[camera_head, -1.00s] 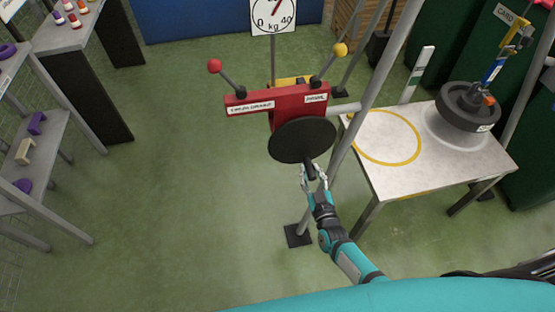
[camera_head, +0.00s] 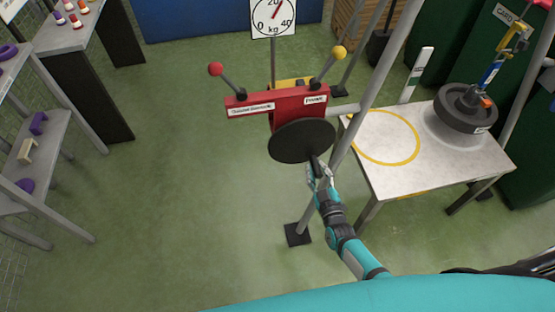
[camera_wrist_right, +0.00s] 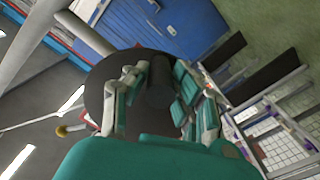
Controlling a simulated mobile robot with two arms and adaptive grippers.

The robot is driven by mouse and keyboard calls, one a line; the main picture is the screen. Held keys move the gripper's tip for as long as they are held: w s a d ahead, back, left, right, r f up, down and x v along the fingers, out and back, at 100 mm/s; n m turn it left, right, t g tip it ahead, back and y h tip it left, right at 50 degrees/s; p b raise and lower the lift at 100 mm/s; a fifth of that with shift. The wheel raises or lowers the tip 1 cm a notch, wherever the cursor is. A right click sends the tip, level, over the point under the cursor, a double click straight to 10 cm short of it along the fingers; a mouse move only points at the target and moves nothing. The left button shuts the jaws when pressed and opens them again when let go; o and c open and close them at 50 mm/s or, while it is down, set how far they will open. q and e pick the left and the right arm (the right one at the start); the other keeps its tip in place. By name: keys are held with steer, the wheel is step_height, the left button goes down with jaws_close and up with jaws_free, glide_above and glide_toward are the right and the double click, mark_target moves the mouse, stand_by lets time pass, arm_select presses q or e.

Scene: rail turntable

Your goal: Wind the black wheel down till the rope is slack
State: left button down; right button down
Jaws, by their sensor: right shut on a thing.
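The black wheel (camera_head: 298,141) is a flat disc on the front of a red winch box (camera_head: 300,103). My right gripper (camera_head: 318,174) is shut on the wheel's dark handle (camera_head: 315,161), at the lower right of the disc. In the right wrist view the fingers lie on both sides of the handle (camera_wrist_right: 160,92), with the wheel (camera_wrist_right: 98,88) behind. A black weight (camera_head: 462,112) sits on the white table, under a blue and yellow hanging device (camera_head: 494,72). I cannot make out the rope or whether it is slack. My left gripper is not in view.
A dial marked in kg (camera_head: 272,18) stands behind the winch. Two levers, one with a red knob (camera_head: 216,69) and one with a yellow knob (camera_head: 339,52), rise from the winch. A grey post stands close right of my gripper. The white table (camera_head: 400,180) is at right.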

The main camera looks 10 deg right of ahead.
steer(key=shift+d+r+n, duration=0.3)
steer(key=shift+d+n, duration=0.4)
steer(key=shift+d, duration=0.05)
steer(key=shift+d+r+n+p, duration=0.7)
steer(key=shift+n+p, duration=0.25)
steer(key=shift+n, duration=0.25)
steer(key=shift+w+d+r+n+p, duration=0.1)
steer(key=shift+d+r+n+p, duration=0.05)
steer(key=shift+r+n+p, duration=0.2)
steer(key=shift+d+r+n+p, duration=0.35)
steer(key=shift+r+n, duration=0.1)
steer(key=shift+n, duration=0.4)
steer(key=shift+r, duration=0.1)
steer(key=shift+d+r+n+p, duration=0.2)
steer(key=shift+r+n+p, duration=0.2)
steer(key=shift+n, duration=0.2)
steer(key=shift+d+r+n+p, duration=0.2)
steer(key=shift+r+n+p, duration=0.2)
steer(key=shift+n, duration=0.2)
